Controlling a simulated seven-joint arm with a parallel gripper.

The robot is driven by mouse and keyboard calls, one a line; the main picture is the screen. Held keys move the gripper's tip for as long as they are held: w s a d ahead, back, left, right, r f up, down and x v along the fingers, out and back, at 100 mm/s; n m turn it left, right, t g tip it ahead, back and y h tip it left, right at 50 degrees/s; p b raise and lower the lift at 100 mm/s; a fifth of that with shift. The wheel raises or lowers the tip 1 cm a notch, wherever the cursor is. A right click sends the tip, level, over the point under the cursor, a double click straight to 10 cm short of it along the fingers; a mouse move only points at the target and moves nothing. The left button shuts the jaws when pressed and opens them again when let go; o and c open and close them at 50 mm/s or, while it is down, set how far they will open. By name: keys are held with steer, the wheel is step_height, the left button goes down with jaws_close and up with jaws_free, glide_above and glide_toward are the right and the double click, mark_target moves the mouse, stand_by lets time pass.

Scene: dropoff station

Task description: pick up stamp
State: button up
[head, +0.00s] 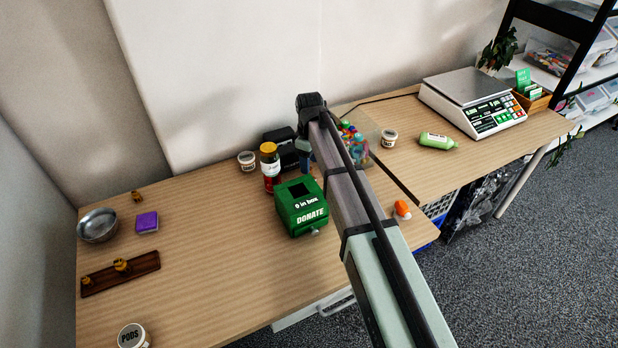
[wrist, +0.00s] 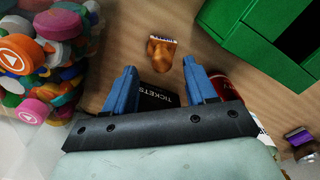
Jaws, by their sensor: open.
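A small stamp (wrist: 161,52) with a brown wooden handle and a label on one end lies on the wooden table in the wrist view. My gripper (wrist: 159,68) is open, with its two blue fingers apart and nothing held between them. The stamp is just ahead of the fingertips, roughly centred between them; I cannot tell the height gap. Another small brown stamp-like piece (head: 137,196) stands at the far left, and one (head: 122,265) sits on a dark wooden holder (head: 145,264).
A green donation box (head: 298,208) stands right of the stamp in the wrist view (wrist: 262,38). A clear jar of colourful caps (wrist: 42,60) is close on the left. A black tickets box (wrist: 158,98) and red bottle (wrist: 222,87) are near the fingers. A purple pad (head: 147,222) lies left.

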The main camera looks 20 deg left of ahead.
steer(key=shift+s+f, duration=0.15)
steer(key=shift+f, duration=2.4)
jaws_close()
